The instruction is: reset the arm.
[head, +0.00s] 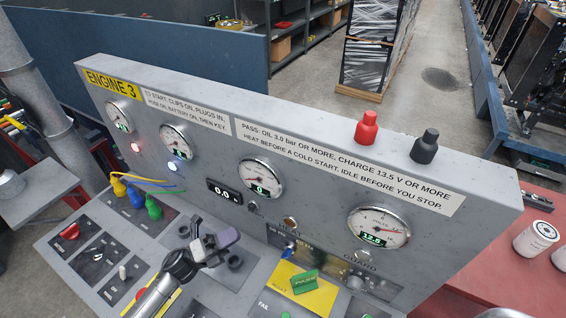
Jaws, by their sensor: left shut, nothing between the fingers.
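My left gripper (228,240) reaches over the sloping deck of the grey control panel (160,90) marked ENGINE 3. It is shut and empty, beside dark round sockets on the deck. From this view I cannot tell whether its fingertips touch the panel. My right gripper is not in view. A green handle (304,283) on a yellow plate (318,300) is to the right of the gripper. Yellow, blue and green plugs (153,207) with leads are on the deck to its left. A red switch (69,231) is further left.
A red terminal (366,127) and a black terminal (425,146) stand on top. White cylinders (536,238) stand on a red bench at right.

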